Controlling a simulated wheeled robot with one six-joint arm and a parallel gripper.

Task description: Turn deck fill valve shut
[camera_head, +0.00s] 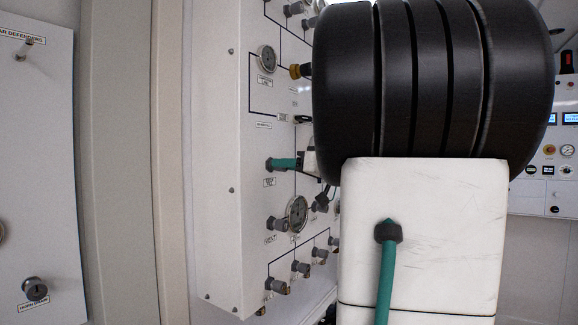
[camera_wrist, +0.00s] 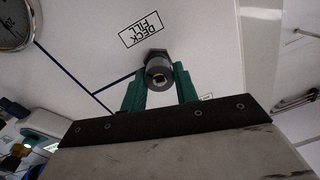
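The deck fill valve (camera_wrist: 158,72) is a round grey knob with a dark hex base on the white panel, below the DECK FILL label (camera_wrist: 140,30) in the wrist view. My gripper (camera_wrist: 159,78) has two green fingers, one on each side of the knob. They appear closed against its sides, with no clear gap. In the head view the green fingers of my gripper (camera_head: 284,163) reach the panel at mid height. There they largely cover the knob, and only part of its grey base shows. The valve's turn position cannot be read.
The white fill panel (camera_head: 225,170) carries an upper gauge (camera_head: 267,58), a lower gauge (camera_head: 297,212) and several grey knobs along its lower part. A yellow-brown fitting (camera_head: 300,71) sticks out above. A beige wall edge (camera_head: 120,160) is at left. My own arm hides much of the right.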

